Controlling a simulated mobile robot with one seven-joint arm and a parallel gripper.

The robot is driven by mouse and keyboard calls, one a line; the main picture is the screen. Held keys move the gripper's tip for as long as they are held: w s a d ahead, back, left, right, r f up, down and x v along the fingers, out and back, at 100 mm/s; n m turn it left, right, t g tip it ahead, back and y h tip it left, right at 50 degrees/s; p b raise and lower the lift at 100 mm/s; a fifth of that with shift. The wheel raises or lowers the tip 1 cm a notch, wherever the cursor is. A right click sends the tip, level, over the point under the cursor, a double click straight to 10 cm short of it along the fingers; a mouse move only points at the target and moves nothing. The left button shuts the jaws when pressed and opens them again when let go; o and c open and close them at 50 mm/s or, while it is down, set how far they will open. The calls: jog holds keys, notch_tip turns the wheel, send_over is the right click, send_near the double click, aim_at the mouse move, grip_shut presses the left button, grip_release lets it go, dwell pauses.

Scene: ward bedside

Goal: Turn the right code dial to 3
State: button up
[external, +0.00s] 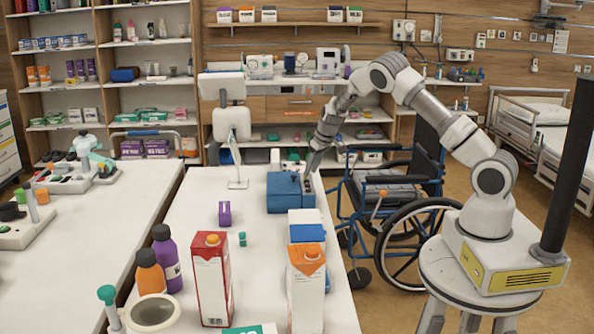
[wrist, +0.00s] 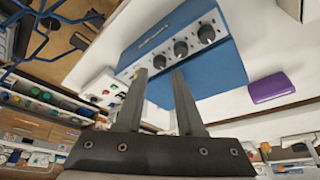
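A blue box (external: 290,194) stands on the white table, its dial panel facing right in the external view. In the wrist view the box (wrist: 185,45) shows a pale panel with three dark round dials in a row. My gripper (external: 307,172) is at the far end of this panel. In the wrist view its fingers (wrist: 159,73) are apart, with the end dial (wrist: 160,62) between their tips in the picture; I cannot tell whether they touch it. The middle dial (wrist: 181,48) and the other end dial (wrist: 206,34) are clear of the fingers. The dial settings are unreadable.
A small purple box (external: 224,214) lies left of the blue box. A white monitor stand (external: 238,184) is behind it on the left. Cartons (external: 212,280) and bottles stand at the table's near end. A blue wheelchair (external: 395,190) stands right of the table.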

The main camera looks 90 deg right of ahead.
aim_at(307, 180)
jog(key=shift+x, duration=1.75)
jog(key=shift+c, duration=0.4)
grip_shut()
